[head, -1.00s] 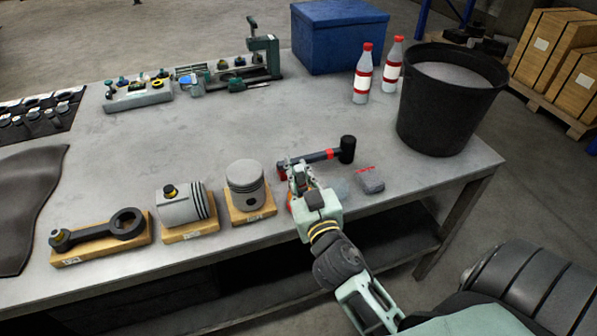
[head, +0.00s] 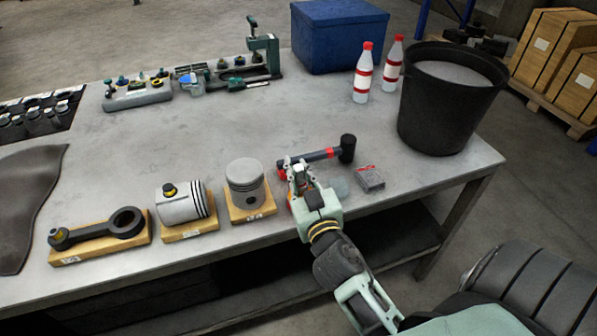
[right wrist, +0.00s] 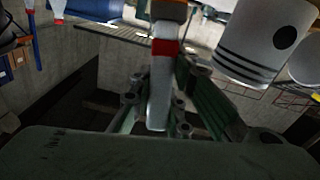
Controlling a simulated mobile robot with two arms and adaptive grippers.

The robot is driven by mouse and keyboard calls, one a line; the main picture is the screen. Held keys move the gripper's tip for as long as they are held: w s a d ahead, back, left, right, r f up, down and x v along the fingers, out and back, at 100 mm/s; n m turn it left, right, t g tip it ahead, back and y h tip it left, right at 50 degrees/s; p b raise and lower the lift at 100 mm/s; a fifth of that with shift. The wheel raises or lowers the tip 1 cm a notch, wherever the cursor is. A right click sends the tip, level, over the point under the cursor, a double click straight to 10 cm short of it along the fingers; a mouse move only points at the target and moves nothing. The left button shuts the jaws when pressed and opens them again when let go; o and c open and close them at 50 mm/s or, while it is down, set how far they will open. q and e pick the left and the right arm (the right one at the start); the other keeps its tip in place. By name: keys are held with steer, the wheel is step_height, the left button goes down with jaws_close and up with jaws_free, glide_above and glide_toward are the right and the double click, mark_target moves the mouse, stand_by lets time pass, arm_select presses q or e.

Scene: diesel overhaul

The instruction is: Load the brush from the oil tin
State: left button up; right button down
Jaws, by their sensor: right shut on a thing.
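My right gripper (head: 299,174) is low over the front edge of the bench, right of the upright piston. In the right wrist view my right gripper (right wrist: 157,103) is shut on a pale handle with a red band (right wrist: 160,85), which looks like the brush. An orange-brown part shows at its far end; the bristles cannot be made out. A bit of orange-red shows beside the gripper in the head view. I cannot pick out the oil tin for sure; a small clear round thing (head: 341,187) lies just right of the gripper. My left gripper is not in view.
A black-headed mallet (head: 347,149) lies just behind the gripper. The upright piston (head: 245,183) stands on a wooden block to the left. A black bucket (head: 445,110) and two bottles (head: 362,75) stand at the back right. The bench middle is clear.

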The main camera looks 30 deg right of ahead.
steer(key=shift+f, duration=0.15)
step_height(320, 180, up, 7)
steer(key=p, duration=0.6)
steer(key=shift+p, duration=0.3)
stand_by(0.5)
